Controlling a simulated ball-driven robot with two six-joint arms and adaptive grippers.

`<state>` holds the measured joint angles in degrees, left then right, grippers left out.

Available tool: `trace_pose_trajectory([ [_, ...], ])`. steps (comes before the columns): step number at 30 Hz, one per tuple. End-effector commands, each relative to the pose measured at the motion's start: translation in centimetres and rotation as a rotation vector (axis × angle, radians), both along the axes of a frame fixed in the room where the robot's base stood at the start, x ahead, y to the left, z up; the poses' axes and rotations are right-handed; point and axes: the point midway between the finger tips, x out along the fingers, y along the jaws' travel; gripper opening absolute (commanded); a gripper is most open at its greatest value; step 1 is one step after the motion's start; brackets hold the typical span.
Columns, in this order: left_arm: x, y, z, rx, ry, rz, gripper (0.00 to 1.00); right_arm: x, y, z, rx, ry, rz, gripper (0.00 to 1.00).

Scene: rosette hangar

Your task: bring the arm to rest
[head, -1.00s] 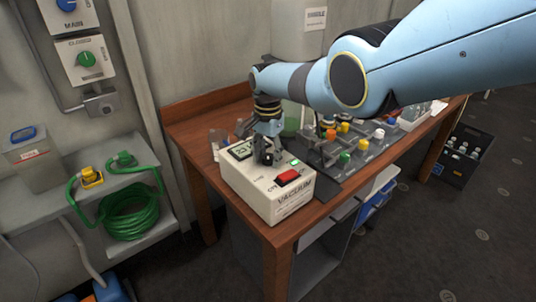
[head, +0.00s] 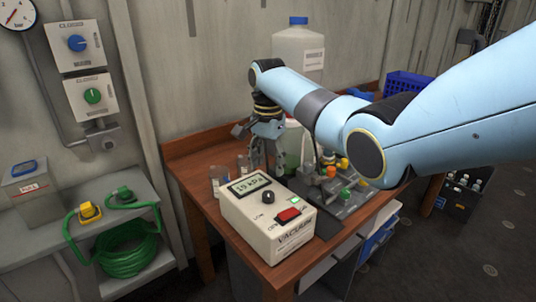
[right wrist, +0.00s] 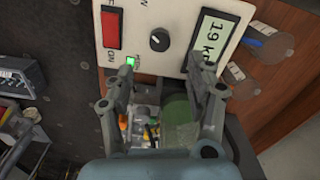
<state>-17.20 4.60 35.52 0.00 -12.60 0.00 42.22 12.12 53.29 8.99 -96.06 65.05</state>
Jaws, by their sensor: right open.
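My right arm comes in from the right in the head view, and my right gripper (head: 259,150) hangs behind and above the vacuum box. In the right wrist view the right gripper (right wrist: 162,95) is open, with nothing between its fingers. The cream vacuum box (head: 262,222) stands at the near corner of the wooden table. It has a black knob, a red switch, a lit green light and a display reading 19 kPa. Its panel (right wrist: 174,15) also shows in the right wrist view, beyond the fingertips. My left gripper is out of view.
A manifold with coloured knobs (head: 345,194) stands right of the vacuum box. A large jug (head: 298,52) stands behind my arm. A blue basket (head: 408,86) is at the table's far end. A shelf with a green hose (head: 128,250) is at left.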

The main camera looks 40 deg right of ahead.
Motion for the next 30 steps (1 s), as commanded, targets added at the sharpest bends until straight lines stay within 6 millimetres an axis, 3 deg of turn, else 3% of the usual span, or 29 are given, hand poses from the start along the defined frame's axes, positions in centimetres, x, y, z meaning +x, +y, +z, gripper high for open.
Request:
trace_pose_trajectory([
  [7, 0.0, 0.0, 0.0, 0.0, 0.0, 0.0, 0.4, 0.0, 0.0, 2.4, 0.0, 0.0, 0.0, 0.55],
  [23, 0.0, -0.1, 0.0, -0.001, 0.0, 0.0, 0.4, 0.0, 0.0, 2.5, 0.001, 0.001, 0.001, 0.55],
  [26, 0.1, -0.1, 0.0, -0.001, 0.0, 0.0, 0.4, -0.6, 0.2, 1.7, -0.006, -0.003, 0.032, 0.55],
  [30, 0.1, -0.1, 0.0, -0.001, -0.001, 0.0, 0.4, -4.2, 1.2, -1.7, -0.041, -0.028, 0.2, 0.55],
])
